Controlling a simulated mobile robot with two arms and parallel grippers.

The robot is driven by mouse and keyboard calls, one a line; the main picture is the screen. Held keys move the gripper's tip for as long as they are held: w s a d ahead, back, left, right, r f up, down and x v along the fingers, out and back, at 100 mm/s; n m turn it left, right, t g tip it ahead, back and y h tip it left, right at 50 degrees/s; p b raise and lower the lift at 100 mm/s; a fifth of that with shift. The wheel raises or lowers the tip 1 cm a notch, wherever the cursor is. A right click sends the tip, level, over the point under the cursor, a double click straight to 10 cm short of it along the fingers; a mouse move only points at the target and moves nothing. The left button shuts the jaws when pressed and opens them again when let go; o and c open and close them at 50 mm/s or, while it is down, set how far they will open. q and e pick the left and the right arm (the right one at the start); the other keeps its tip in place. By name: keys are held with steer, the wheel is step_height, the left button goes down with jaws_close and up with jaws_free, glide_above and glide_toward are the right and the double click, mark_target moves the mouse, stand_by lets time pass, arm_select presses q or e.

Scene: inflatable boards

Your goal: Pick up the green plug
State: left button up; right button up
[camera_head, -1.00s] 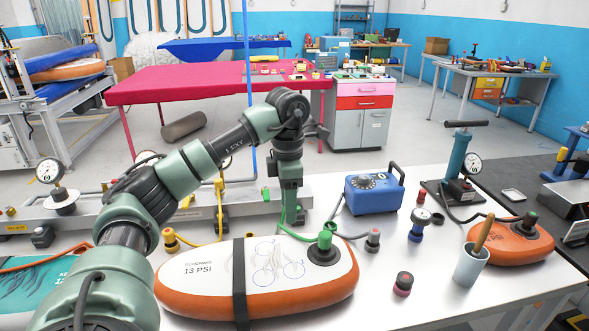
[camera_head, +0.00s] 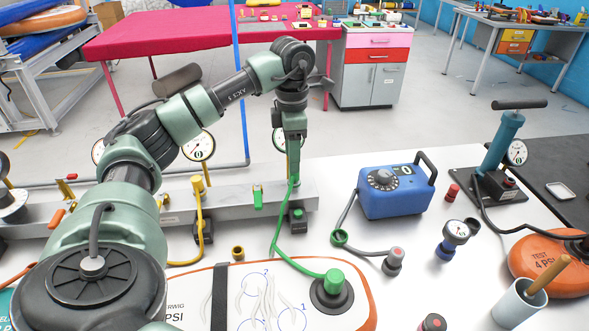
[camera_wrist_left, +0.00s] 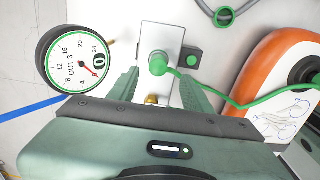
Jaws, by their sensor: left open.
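A round green plug (camera_wrist_left: 158,63) shows between the spread fingers of my left gripper (camera_wrist_left: 160,82) in the left wrist view. Its green hose (camera_wrist_left: 240,104) runs right towards the orange-edged board (camera_wrist_left: 262,62). In the head view my left gripper (camera_head: 292,172) points down over the grey rail (camera_head: 240,200) and largely hides this plug. The gripper is open; I cannot tell whether either finger touches the plug. The hose's other end has a green fitting (camera_head: 333,281) on the board's dark valve. My right gripper is not in view.
A gauge (camera_wrist_left: 70,58) stands close to the left finger in the left wrist view. A yellow hose (camera_head: 200,225) lies left.

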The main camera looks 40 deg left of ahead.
mark_target(294, 178)
arm_select(q)
steer(key=shift+f, duration=0.5)
steer(key=f, duration=0.2)
steer(key=f+p, duration=0.1)
steer(key=shift+w+f, duration=0.25)
steer(key=shift+f, duration=0.45)
jaws_close()
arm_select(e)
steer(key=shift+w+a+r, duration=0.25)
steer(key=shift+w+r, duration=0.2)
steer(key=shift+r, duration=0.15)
arm_select(q)
steer(key=shift+r, duration=0.15)
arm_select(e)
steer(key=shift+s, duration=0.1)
